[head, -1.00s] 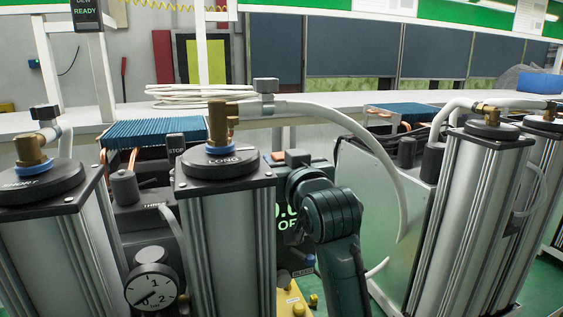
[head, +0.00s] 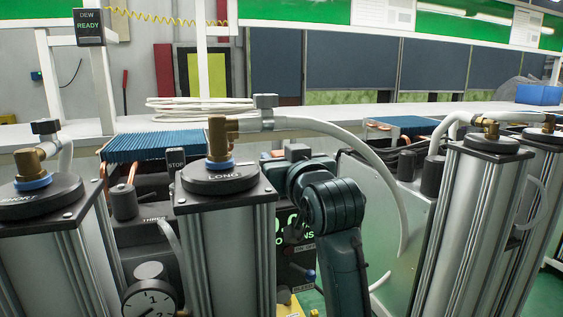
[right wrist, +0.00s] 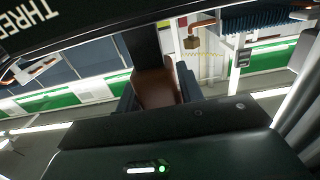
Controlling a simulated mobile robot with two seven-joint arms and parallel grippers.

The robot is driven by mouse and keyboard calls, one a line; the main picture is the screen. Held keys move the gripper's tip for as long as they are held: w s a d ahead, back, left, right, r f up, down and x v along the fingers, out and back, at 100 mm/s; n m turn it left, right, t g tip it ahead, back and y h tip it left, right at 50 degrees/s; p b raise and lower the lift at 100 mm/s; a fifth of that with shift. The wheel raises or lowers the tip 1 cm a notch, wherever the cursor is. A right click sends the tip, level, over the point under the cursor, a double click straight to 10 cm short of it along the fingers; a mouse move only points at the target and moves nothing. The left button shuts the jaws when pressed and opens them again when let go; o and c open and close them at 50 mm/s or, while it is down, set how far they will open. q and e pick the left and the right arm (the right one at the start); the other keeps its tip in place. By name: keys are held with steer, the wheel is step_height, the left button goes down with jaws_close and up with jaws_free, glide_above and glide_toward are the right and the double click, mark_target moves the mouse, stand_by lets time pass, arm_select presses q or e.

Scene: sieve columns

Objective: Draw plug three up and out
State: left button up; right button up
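In the right wrist view, a brown piece fills the gap between the fingers of my right gripper (right wrist: 157,92); I take it to be plug three (right wrist: 154,84). A black post stands against it, running to a dark block (right wrist: 75,28) lettered THREE at the upper left. The fingers appear to touch the piece on both sides. Whether its lower end is seated is hidden. In the head view my right arm comes up beside the column lettered LONG (head: 228,240); its fingertips are hidden. A THREE label (head: 155,218) shows left of that column. My left gripper is not in view.
A column lettered SHORT (head: 45,250) stands at left, with a gauge (head: 150,300) between the columns. A white hose (head: 330,128) arches over my right arm. More columns (head: 470,220) stand at right. A bench with a coiled cable (head: 200,108) lies behind.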

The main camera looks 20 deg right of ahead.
steer(key=shift+o, duration=0.6)
steer(key=shift+s+d+r, duration=0.1)
steer(key=shift+r, duration=0.3)
steer(key=shift+f, duration=0.1)
steer(key=shift+s+f, duration=0.1)
steer(key=shift+s, duration=0.4)
arm_select(q)
steer(key=b, duration=0.2)
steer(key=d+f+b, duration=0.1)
steer(key=b, duration=0.2)
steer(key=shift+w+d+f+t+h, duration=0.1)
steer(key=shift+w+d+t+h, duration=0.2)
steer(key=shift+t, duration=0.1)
arm_select(e)
steer(key=s, duration=1.2)
steer(key=shift+s+d, duration=0.1)
steer(key=shift+s, duration=0.05)
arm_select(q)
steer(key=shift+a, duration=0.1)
